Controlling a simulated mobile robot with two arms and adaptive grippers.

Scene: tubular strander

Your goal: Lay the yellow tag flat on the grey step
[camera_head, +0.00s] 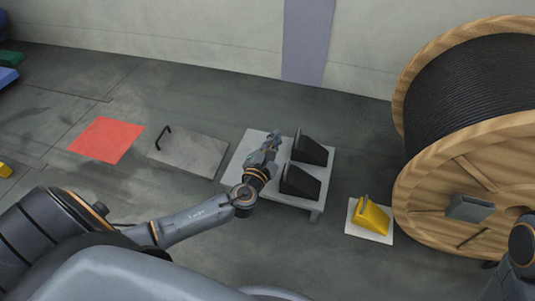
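A low light-grey step (240,160) stands on the floor near the middle. Two black wedge-shaped blocks stand on it, a rear one (309,149) and a front one (300,181). My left gripper (273,138) is over the step, just left of the black wedges. Its fingers are small and seen from behind, so I cannot tell whether they are open, shut or holding something. I cannot make out a yellow tag for certain.
A yellow wedge (370,217) sits on a white plate at the right, beside a large wooden cable reel (440,205). A grey plate with a black handle (190,152) and a red floor square (107,139) lie to the left. Open floor lies between them and the wall.

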